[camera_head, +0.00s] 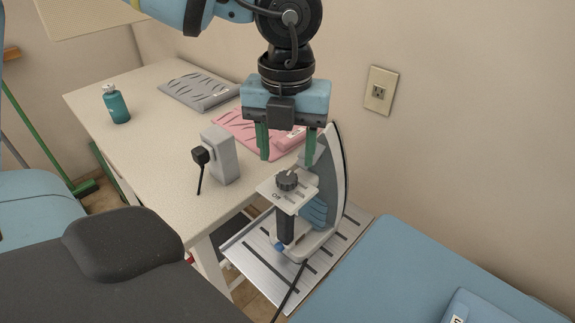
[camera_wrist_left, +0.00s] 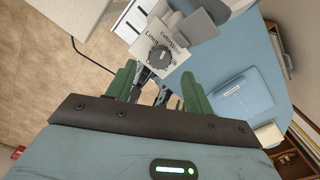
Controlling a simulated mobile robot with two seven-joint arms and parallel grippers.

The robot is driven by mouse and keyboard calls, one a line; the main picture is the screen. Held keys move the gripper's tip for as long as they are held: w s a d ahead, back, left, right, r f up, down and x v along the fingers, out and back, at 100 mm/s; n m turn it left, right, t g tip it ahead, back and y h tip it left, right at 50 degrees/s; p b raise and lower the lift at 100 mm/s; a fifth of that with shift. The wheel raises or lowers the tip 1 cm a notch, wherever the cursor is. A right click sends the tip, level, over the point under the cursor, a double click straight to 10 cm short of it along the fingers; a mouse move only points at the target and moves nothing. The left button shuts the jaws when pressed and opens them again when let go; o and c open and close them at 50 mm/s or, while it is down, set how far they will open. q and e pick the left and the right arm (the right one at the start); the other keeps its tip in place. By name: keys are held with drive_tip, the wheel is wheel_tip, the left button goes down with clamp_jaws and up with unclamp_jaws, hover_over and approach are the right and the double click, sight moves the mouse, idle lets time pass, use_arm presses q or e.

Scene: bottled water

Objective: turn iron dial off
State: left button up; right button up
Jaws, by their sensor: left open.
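The iron (camera_head: 335,185) stands upright on a slatted metal rest. Its round dark dial (camera_head: 286,180) sits on a white plate with lettering. In the left wrist view the dial (camera_wrist_left: 158,55) shows just beyond the fingertips, with fabric names printed around it. My left gripper (camera_head: 288,150) points down above the iron, its green fingers spread open. It is close to the dial and slightly above and behind it in the head view. In the left wrist view the open gripper (camera_wrist_left: 158,76) has nothing between its fingers. My right gripper is not in view.
The metal rest (camera_head: 255,262) adjoins a blue board (camera_head: 420,270). A pale table (camera_head: 155,135) holds a teal bottle (camera_head: 117,105), a grey upright device (camera_head: 220,155), a grey folded cloth (camera_head: 200,90) and a pink one (camera_head: 245,130). A wall with an outlet (camera_head: 380,90) stands behind. The iron's cord hangs forward.

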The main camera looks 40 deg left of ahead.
sight(287, 177)
use_arm(q)
drive_tip(key=shift+f, duration=2.3)
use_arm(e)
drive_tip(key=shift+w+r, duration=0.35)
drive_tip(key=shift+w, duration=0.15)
